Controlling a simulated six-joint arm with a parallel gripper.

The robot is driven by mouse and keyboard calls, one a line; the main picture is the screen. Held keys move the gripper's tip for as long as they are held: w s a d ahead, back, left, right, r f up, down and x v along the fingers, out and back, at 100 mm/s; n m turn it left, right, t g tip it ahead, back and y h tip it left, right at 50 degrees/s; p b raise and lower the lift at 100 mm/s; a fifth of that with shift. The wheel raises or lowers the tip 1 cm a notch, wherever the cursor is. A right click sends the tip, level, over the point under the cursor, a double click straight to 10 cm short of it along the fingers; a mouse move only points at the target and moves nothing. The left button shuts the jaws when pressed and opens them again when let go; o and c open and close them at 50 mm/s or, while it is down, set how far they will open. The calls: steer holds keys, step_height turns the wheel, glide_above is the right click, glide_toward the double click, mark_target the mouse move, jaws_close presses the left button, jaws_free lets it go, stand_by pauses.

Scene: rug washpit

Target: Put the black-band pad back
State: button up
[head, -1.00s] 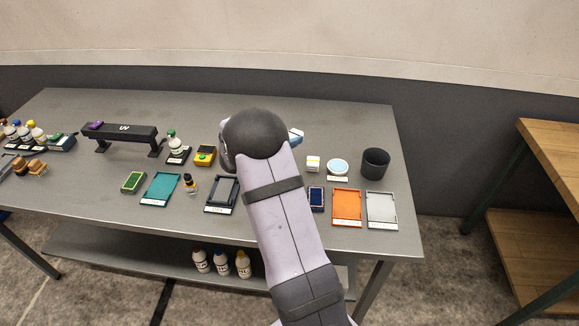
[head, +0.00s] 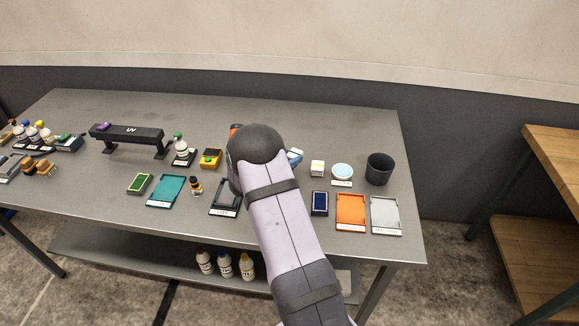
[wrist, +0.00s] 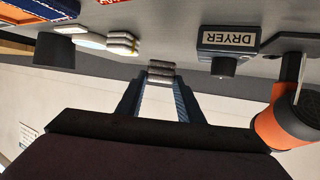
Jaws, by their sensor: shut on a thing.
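In the wrist view my gripper (wrist: 160,88) is shut on a small grey, layered pad with dark bands (wrist: 161,70), taken to be the black-band pad. It is held between the fingertips, apart from the things around it. In the head view my arm hides the gripper and the pad. A black-framed tray (head: 219,211) lies on the table left of my arm, partly covered by it. A stack of pale pads with a yellowish band shows in the wrist view (wrist: 122,43) and, as a small white block, in the head view (head: 317,168).
On the table's right are a dark cup (head: 379,169), a round dish (head: 342,172), an orange tray (head: 351,209) and a grey tray (head: 385,213). A UV stand (head: 128,133) is left.

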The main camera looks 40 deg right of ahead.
steer(key=shift+f+p, duration=0.4)
steer(key=shift+f, duration=1.65)
steer(key=shift+f, duration=0.1)
steer(key=shift+f, duration=0.15)
steer(key=o, duration=0.7)
steer(key=shift+o, duration=0.2)
